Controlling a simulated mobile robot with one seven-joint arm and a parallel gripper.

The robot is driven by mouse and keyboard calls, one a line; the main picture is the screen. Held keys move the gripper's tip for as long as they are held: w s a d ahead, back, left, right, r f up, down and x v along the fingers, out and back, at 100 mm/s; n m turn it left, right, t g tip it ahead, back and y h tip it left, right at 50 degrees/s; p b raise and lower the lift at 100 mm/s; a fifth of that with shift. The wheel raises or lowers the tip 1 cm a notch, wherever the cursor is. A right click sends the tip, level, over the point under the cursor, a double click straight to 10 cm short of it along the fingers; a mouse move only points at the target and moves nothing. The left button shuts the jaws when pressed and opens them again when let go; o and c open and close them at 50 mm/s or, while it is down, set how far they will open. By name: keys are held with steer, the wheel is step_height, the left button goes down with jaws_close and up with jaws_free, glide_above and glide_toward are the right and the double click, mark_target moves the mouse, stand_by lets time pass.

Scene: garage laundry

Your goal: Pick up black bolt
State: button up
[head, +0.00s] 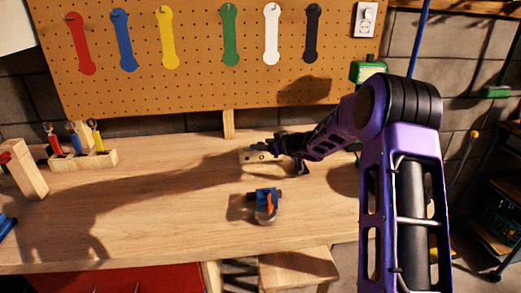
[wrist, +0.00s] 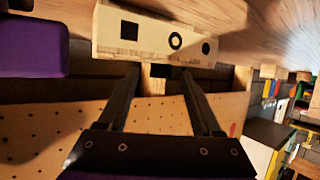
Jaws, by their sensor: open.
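A pale wooden block (head: 257,157) lies on the workbench near the back. I cannot tell whether this is the black bolt, and no other bolt is clear. My gripper (head: 279,146) is just beside the block at its right. In the wrist view my gripper (wrist: 158,72) is open, its two dark fingers apart with their tips close to the block's edge. No held thing is visible.
A blue and orange tool (head: 265,200) stands nearer the bench's front edge. A wooden rack (head: 93,160) with tools stands at left. The pegboard (head: 190,95) with colored wrench shapes rises behind. Bare bench (head: 150,215) lies between the rack and the blue tool.

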steer(key=shift+w+a+f, duration=0.1)
steer(key=shift+w+a, duration=0.05)
steer(key=shift+w, duration=0.1)
jaws_close()
stand_by(0.3)
